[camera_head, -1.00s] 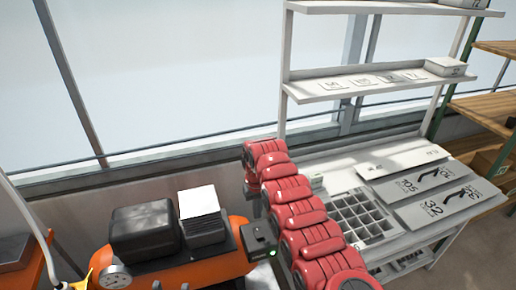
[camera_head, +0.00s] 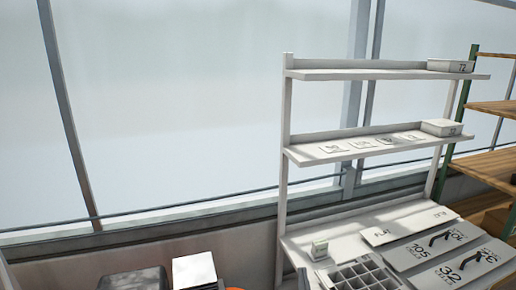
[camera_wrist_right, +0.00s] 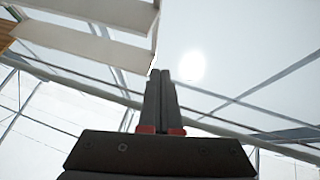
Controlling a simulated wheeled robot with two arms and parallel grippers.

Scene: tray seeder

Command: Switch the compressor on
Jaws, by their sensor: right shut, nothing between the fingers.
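The compressor shows only at the bottom edge of the head view. Its black motor cover (camera_head: 135,279) and the white-topped block (camera_head: 194,270) beside it are cut off by the frame, with a sliver of orange tank at the edge. The switch box is out of view now. My right gripper (camera_wrist_right: 160,75) shows in the right wrist view with both fingers together, shut and empty, against the bright ceiling. My left gripper is not in view.
A wooden rack (camera_head: 490,165) stands farther right. A window wall lies behind.

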